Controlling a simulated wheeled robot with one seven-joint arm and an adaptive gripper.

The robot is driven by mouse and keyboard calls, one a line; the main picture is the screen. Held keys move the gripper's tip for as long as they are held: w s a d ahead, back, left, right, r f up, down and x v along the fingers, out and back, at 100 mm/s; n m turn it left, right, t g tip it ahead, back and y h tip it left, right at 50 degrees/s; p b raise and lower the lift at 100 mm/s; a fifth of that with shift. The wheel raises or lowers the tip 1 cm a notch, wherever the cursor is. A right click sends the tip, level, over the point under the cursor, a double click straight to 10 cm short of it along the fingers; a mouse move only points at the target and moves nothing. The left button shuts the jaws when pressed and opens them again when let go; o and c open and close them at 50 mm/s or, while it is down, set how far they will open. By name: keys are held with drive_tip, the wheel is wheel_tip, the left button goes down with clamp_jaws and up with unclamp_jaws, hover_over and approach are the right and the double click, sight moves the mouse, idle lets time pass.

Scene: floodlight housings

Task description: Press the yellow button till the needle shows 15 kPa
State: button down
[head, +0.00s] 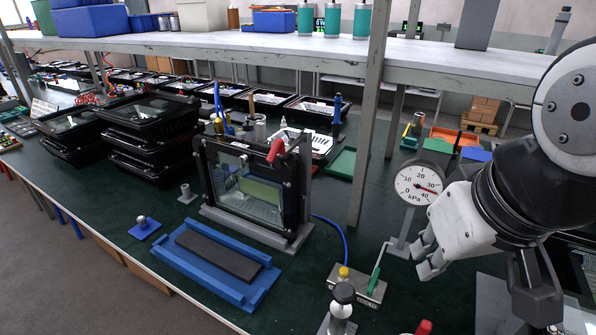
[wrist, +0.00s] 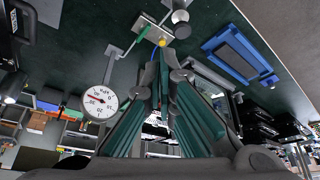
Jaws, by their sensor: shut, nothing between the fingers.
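The yellow button (head: 343,272) sits on a small metal block (head: 362,290) with a green lever (head: 375,278). In the wrist view the button (wrist: 162,43) shows just beyond my fingertips. The round white gauge (head: 418,183) stands on a post behind the block, marked in kPa. Its red needle points between 30 and 40; the gauge also shows upside down in the wrist view (wrist: 100,102). My gripper (head: 422,257) is shut and empty, to the right of the button and apart from it. It also shows in the wrist view (wrist: 170,73).
A framed glass housing (head: 255,190) and a blue tray (head: 215,262) are to the left. A shelf post (head: 369,120) rises behind. Green bench top is clear between tray and block.

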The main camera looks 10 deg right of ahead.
drive_tip(key=shift+w, duration=0.1)
drive_tip(key=n+g, duration=0.5)
drive_tip(key=n, duration=2.4)
hover_over(346, 271)
wheel_tip(346, 271, down, 18)
drive_tip(key=shift+f, duration=0.15)
wheel_tip(346, 271, down, 14)
drive_tip(key=shift+b, duration=0.65)
